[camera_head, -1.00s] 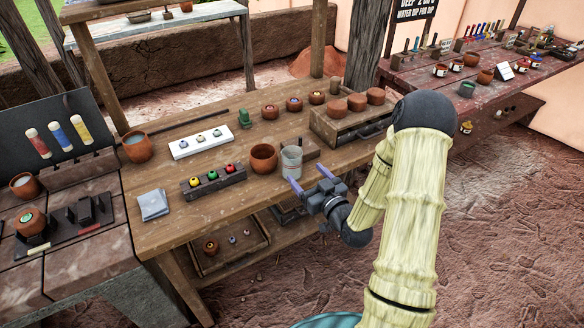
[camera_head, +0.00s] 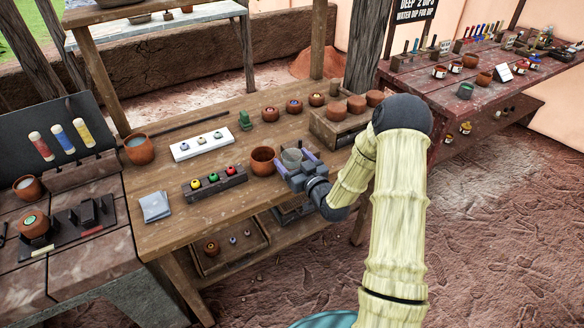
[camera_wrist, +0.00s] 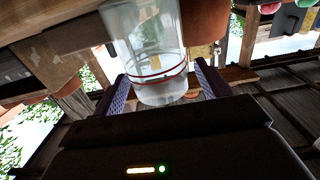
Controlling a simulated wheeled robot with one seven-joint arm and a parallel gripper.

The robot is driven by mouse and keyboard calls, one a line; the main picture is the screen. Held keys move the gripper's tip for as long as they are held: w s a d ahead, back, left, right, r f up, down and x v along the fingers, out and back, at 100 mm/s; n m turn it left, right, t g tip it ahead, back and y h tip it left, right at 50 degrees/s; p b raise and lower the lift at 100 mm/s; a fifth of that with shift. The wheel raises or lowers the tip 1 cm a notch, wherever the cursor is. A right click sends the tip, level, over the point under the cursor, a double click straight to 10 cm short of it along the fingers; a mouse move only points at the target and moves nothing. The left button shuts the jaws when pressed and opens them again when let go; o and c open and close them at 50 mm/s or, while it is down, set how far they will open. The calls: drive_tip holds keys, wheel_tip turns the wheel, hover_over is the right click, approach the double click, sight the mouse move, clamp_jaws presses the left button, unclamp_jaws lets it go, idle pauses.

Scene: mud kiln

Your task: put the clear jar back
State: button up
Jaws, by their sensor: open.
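The clear jar (camera_head: 291,158) stands upright on the wooden table, just right of a brown clay pot (camera_head: 263,160). My gripper (camera_head: 297,164) is at the jar, with its fingers on either side of it. In the wrist view the clear jar (camera_wrist: 150,50) has red bands around it and sits between the two open fingers (camera_wrist: 160,88). Small gaps seem to show beside the jar there. The gripper hides the jar's lower part in the head view.
A dark block with colored knobs (camera_head: 215,183) lies left of the jar, and a white tray (camera_head: 202,145) lies behind it. A wooden box (camera_head: 335,128) with round clay pieces stands to the right. Grey sheets (camera_head: 155,206) lie at the front left.

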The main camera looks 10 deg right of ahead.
sight(287, 152)
drive_tip(key=shift+x, duration=1.55)
drive_tip(key=shift+d, duration=0.1)
drive_tip(key=c, duration=1.2)
drive_tip(key=shift+o, duration=0.2)
drive_tip(key=shift+r, duration=0.15)
wheel_tip(287, 152, up, 10)
